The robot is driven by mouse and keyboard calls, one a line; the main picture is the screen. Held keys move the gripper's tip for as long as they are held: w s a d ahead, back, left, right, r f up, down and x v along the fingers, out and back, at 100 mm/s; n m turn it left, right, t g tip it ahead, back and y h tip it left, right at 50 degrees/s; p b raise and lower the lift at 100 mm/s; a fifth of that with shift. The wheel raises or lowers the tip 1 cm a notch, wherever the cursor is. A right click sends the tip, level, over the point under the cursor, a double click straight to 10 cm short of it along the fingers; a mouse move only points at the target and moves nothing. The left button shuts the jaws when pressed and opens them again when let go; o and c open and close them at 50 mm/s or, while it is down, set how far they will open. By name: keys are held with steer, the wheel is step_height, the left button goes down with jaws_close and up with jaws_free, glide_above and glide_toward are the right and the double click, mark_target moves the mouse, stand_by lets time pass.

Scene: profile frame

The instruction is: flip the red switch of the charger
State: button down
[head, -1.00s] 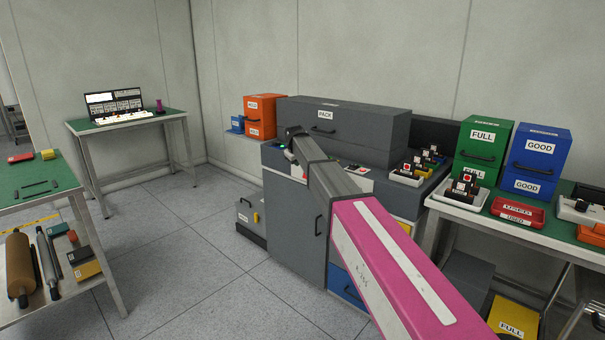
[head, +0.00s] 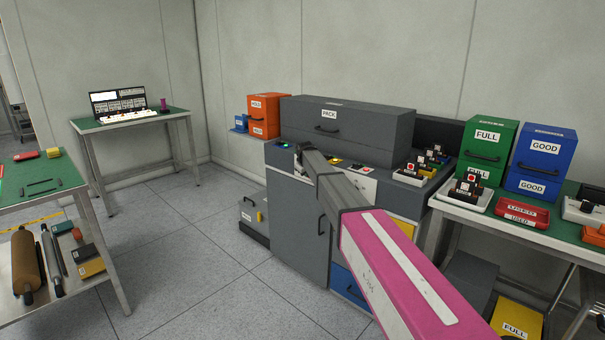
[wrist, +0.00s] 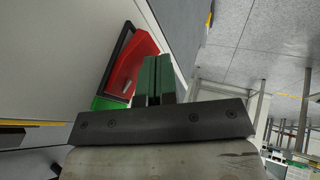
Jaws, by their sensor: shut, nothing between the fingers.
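The red switch (wrist: 138,68) shows in the wrist view as a tilted red rocker in a black frame, with a bright green part (wrist: 108,103) at its lower end. My gripper (wrist: 157,60) has its two dark green fingers shut together and empty, right beside the rocker. The fingers cover part of its right edge; I cannot tell if they touch it. In the head view the charger is the grey cabinet (head: 297,215) with a control panel on top. My gripper (head: 301,152) is over the panel's left end, and the red switch is hidden there.
A large grey PACK box (head: 365,125) stands on the cabinet behind the panel. An orange box (head: 266,117) stands to the left. The floor in front is clear.

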steer(key=shift+w+d+f, duration=0.1)
steer(key=shift+w+d, duration=0.05)
steer(key=shift+w, duration=0.05)
stand_by(0.4)
steer(key=shift+w+d+f+t+h, duration=0.2)
steer(key=shift+t+h, duration=0.1)
steer(key=shift+t, duration=0.1)
steer(key=shift+r, duration=0.25)
steer(key=shift+r, duration=0.65)
